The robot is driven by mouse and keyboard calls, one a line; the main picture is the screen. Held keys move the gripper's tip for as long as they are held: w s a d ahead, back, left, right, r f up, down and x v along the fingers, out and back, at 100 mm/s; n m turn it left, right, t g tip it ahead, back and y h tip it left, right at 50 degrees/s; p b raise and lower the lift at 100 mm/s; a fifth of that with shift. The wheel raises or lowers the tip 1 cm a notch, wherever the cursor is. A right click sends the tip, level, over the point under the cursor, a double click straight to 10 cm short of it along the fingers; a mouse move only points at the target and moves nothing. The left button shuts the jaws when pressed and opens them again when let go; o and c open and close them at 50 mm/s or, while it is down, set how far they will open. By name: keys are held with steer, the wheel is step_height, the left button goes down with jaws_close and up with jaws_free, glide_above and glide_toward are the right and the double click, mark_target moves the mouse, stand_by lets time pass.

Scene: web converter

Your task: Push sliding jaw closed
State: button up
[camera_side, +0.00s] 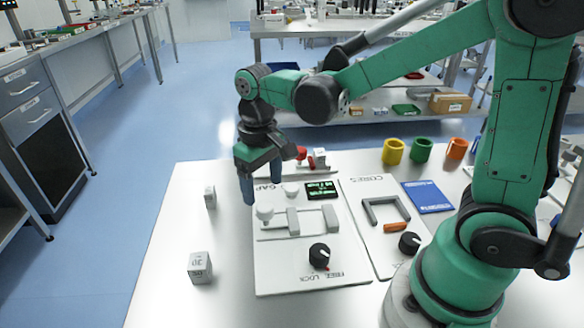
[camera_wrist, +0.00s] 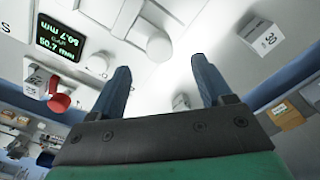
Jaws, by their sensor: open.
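The white gap panel (camera_side: 300,278) lies on the table in the side view. On it are two upright grey jaw blocks, a left block (camera_side: 293,222) and a right block (camera_side: 330,217), with a space between them; which one slides is not clear. A white round knob (camera_side: 265,214) stands at the left end of the track, and a similar knob shows in the wrist view (camera_wrist: 158,48). My gripper (camera_side: 263,191) is open and empty above the panel's left edge, behind the knob. Its two blue fingers show apart in the wrist view (camera_wrist: 165,75).
A small display (camera_wrist: 60,40) reads 50.7 mm. A black dial (camera_side: 319,256) marked free and lock sits at the panel's front. Two grey cubes, one farther (camera_side: 210,197) and one nearer (camera_side: 200,267), stand left. The codes panel (camera_side: 385,253) is right; a red-handled part (camera_side: 301,153) is behind.

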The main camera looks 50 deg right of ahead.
mark_target(264, 206)
steer(key=shift+f, duration=2.35)
jaws_close()
